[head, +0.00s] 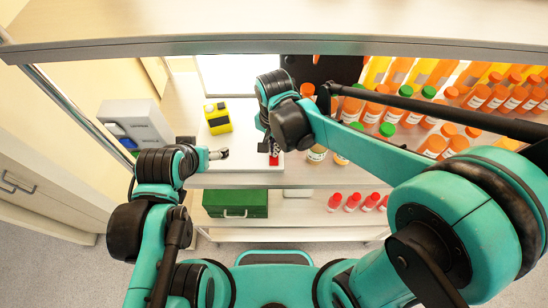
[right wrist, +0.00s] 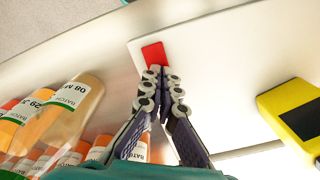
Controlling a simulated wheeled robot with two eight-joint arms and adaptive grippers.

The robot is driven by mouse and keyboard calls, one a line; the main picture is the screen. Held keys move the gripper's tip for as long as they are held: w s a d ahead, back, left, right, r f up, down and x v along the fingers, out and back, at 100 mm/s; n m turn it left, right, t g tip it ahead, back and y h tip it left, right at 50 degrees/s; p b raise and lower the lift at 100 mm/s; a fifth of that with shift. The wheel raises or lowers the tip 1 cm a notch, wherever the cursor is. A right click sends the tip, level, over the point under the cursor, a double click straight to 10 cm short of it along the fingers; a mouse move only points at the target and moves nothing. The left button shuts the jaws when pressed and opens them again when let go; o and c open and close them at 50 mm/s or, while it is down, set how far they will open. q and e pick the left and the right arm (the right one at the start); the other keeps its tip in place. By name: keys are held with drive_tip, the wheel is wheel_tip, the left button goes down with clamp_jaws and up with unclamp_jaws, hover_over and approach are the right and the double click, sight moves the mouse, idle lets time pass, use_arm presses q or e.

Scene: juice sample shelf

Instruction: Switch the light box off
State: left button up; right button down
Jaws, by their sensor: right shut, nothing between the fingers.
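The light box is a white unit with a flat base (head: 240,166) on the shelf and a bright white upright panel (head: 232,75) behind it. A red switch (head: 273,160) sits at the base's front right corner. In the right wrist view the red switch (right wrist: 153,52) shows on the white base (right wrist: 215,60). My right gripper (right wrist: 157,73) is shut and empty, its fingertips right at the switch's edge; whether they touch it I cannot tell. In the head view the right gripper (head: 266,145) is partly hidden by its wrist.
A yellow and black device (head: 218,118) stands on the base. Several bottles with orange and green caps (head: 385,130) stand to the right, close to my right arm. A green case (head: 235,204) and red-capped bottles (head: 352,202) are on the lower shelf.

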drive_tip(key=shift+f, duration=0.25)
drive_tip(key=shift+r+p, duration=2.45)
drive_tip(key=shift+r, duration=1.15)
drive_tip(key=shift+f, duration=0.1)
